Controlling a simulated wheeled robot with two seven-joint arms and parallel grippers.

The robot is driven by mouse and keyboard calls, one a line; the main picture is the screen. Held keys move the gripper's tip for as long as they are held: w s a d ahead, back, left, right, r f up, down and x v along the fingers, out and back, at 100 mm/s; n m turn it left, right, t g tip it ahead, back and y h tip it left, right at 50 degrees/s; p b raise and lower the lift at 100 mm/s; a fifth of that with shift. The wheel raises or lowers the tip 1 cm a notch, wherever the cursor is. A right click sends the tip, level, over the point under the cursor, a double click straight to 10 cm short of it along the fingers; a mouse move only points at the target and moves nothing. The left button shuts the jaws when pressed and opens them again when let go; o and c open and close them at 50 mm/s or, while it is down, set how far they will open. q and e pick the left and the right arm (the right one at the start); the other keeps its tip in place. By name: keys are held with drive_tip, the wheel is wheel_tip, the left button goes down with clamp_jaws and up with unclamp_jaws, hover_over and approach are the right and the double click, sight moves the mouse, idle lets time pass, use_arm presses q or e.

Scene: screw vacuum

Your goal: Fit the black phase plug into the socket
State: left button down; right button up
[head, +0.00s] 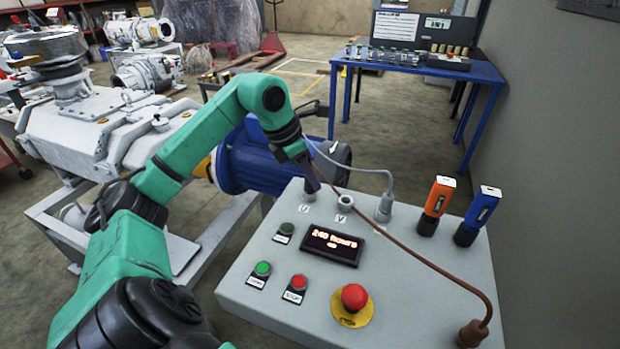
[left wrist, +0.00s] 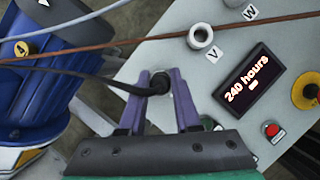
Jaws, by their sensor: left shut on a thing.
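My left gripper (head: 312,181) is over the grey control box (head: 255,285), at the socket marked U (head: 308,196). In the left wrist view its purple fingers (left wrist: 160,95) are shut on the black phase plug (left wrist: 158,82), whose black cable runs off to the left. In the head view the gripper hides most of the plug. I cannot tell whether the plug is inside the U socket or just above it. The V socket (head: 345,203) beside it is empty. A grey plug (head: 384,207) stands in the third socket, marked W in the wrist view. My right gripper is not in view.
A brown plug (head: 473,333) lies at the box's right edge; its brown cable crosses above the V socket. Orange (head: 437,205) and blue (head: 477,216) devices stand at the right. A display (head: 332,246) and red emergency button (head: 354,298) are in front. A blue motor (head: 245,160) is behind.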

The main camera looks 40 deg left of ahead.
use_arm(q)
drive_tip(key=shift+f, duration=0.15)
drive_tip(key=c, duration=0.6)
unclamp_jaws()
drive_tip(key=shift+r, duration=0.2)
drive_tip(key=p+v, duration=0.1)
drive_tip(key=v, duration=1.1)
